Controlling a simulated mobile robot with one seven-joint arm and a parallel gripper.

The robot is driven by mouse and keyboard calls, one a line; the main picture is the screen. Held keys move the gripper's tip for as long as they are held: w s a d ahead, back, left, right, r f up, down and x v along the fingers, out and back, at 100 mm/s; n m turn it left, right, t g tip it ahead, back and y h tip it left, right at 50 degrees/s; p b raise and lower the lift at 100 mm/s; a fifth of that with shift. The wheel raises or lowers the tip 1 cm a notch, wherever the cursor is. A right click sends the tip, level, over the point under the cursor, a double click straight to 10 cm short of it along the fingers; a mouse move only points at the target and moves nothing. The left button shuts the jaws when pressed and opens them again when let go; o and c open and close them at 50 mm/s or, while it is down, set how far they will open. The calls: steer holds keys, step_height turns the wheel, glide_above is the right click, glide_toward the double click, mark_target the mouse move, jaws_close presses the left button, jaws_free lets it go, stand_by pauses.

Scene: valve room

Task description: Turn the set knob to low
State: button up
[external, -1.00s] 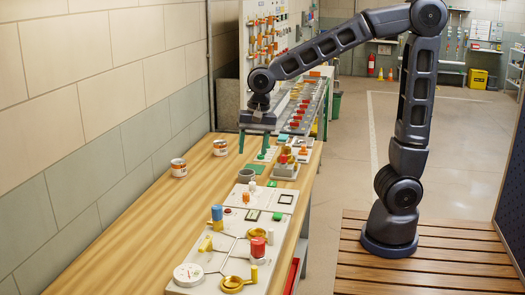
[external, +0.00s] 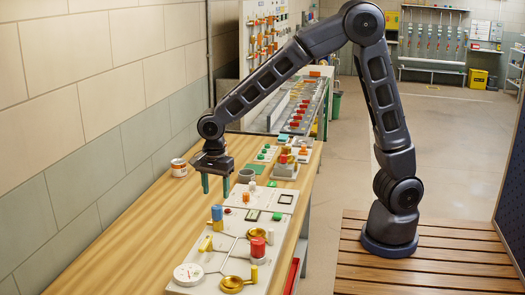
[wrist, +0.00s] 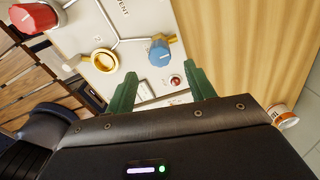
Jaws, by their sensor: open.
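A pale valve panel (external: 220,262) lies on the wooden bench, carrying a blue knob (external: 217,212), a red knob (external: 258,246), a yellow ring handle (external: 232,284) and a white gauge (external: 188,274). I cannot read which knob is the set knob. My gripper (external: 216,190), with green fingers, points down above the bench, behind the blue knob. In the wrist view, the open, empty fingers (wrist: 162,88) point toward the panel. The blue knob (wrist: 160,50) shows ahead, between and beyond the fingertips, apart from them. The red knob (wrist: 36,17) is at the upper left.
A smaller panel (external: 262,197) with a red button (wrist: 175,80) lies behind the valve panel. A can (external: 179,168) stands near the wall. A grey cup (external: 247,176) and more fixtures stand farther back.

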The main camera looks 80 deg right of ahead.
mark_target(217, 207)
step_height(217, 207, down, 8)
steer(key=shift+r, duration=0.1)
steer(key=shift+c, duration=0.2)
steer(key=c, duration=0.9)
